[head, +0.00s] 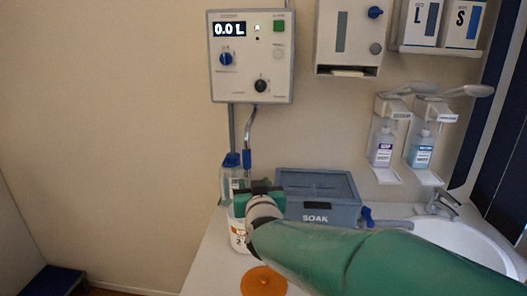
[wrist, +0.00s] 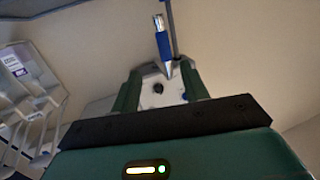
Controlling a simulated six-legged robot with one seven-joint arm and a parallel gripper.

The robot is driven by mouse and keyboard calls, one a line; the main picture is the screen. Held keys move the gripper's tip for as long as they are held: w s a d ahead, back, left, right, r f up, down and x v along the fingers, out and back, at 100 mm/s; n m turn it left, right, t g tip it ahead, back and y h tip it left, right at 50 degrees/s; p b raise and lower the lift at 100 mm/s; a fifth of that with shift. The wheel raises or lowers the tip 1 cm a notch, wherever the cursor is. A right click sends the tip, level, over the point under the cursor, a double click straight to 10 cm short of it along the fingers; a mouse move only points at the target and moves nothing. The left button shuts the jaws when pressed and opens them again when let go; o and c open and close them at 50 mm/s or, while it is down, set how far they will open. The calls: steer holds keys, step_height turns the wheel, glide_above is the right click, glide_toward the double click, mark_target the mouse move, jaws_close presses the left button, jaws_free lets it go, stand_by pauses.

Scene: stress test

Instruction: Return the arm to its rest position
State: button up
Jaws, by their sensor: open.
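My gripper (head: 259,190) is at the middle of the head view, at the end of my green arm, above the counter. It is in front of a white labelled container (head: 237,238) and partly hides it. In the wrist view my gripper (wrist: 160,88) has its two green fingers apart. A pale surface with a dark knob shows between them, with no sign of anything held. A blue-sleeved metal spout (wrist: 163,42) shows beyond the fingers; I cannot tell its distance from them.
A grey-blue SOAK box (head: 318,190) stands right of my gripper. The wall unit (head: 251,85) reads 0.0 L, with a blue-sleeved pipe (head: 247,158) below. Dispensers (head: 384,145) and a sink (head: 460,240) are at right. An orange disc (head: 263,281) lies on the counter (head: 212,262).

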steer(key=s+d+f+g+h, duration=0.1)
steer(key=s+d+f+g, duration=0.1)
steer(key=s+d, duration=0.4)
steer(key=s+d+f+m+g+h, duration=0.1)
steer(key=s+d+f+g, duration=0.2)
steer(key=s, duration=1)
steer(key=s+d+f+m+g+h, duration=0.1)
steer(key=s+d+f+g, duration=0.2)
steer(key=s+d+g, duration=0.3)
steer(key=s+d, duration=0.3)
steer(key=d, duration=0.2)
steer(key=shift+s, duration=0.3)
